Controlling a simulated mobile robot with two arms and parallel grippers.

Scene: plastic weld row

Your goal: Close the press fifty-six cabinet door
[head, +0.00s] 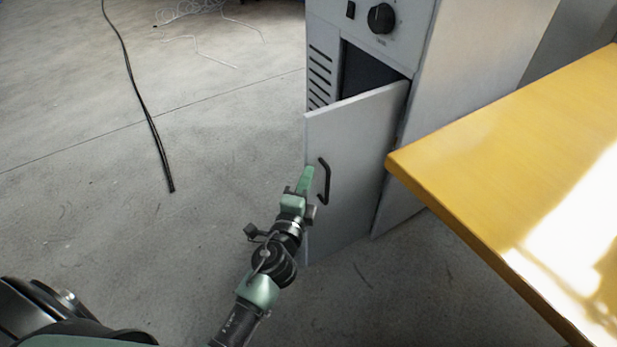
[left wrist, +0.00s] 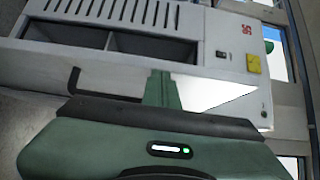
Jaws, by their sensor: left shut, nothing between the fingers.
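The grey press cabinet (head: 480,80) stands at the upper middle of the head view, with a dark opening (head: 368,70) below its knob. Its door (head: 352,185) is partly open, swung out towards me from the right side of the opening. A black handle (head: 325,182) is on the door's front, near its free edge. My left gripper (head: 306,178) is shut and empty, just left of the handle by the free edge; I cannot tell whether it touches. The left wrist view shows the gripper (left wrist: 162,85), the handle (left wrist: 75,82), the opening (left wrist: 150,45) and a red 56 mark (left wrist: 248,30). My right gripper is not in view.
A yellow table (head: 490,160) stands close at the right, its corner near the door's hinge side. A black cable (head: 150,120) and pale wires (head: 205,38) lie on the floor at the left. The floor left of the door is otherwise clear.

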